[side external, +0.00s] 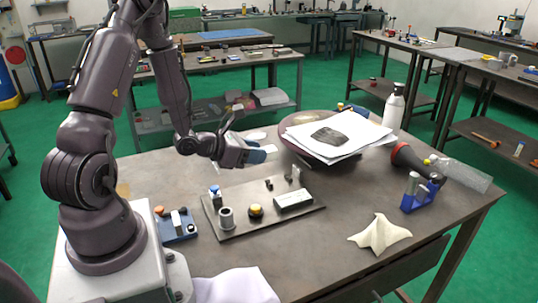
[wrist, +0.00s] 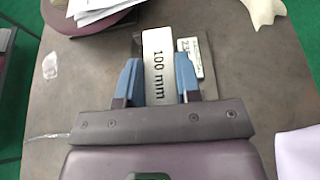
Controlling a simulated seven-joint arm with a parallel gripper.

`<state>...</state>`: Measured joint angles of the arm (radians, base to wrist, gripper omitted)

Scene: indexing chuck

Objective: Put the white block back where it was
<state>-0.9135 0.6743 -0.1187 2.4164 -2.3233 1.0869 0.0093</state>
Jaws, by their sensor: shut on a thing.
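My gripper (side external: 260,154) is above the table, behind the dark fixture plate (side external: 228,228) in the side view. In the wrist view, my gripper (wrist: 158,82) has its two blue fingers on either side of a white block (wrist: 159,62) marked "100 mm" and is shut on it. The block reaches out beyond the fingertips. In the side view the held block cannot be clearly made out. A smaller labelled pale block (wrist: 197,58) shows just right of it in the wrist view. On the plate are a pale labelled block (side external: 293,200), a grey ring (side external: 226,218) and a yellow-topped knob (side external: 256,210).
A round stand (side external: 310,153) bears papers with a dark slab. A bottle (side external: 394,108), a red-and-black torch (side external: 408,158), a blue fixture (side external: 420,195) and a pale cloth (side external: 380,235) stand to the right. A small blue tray (side external: 180,229) sits beside my base. The front-middle table is clear.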

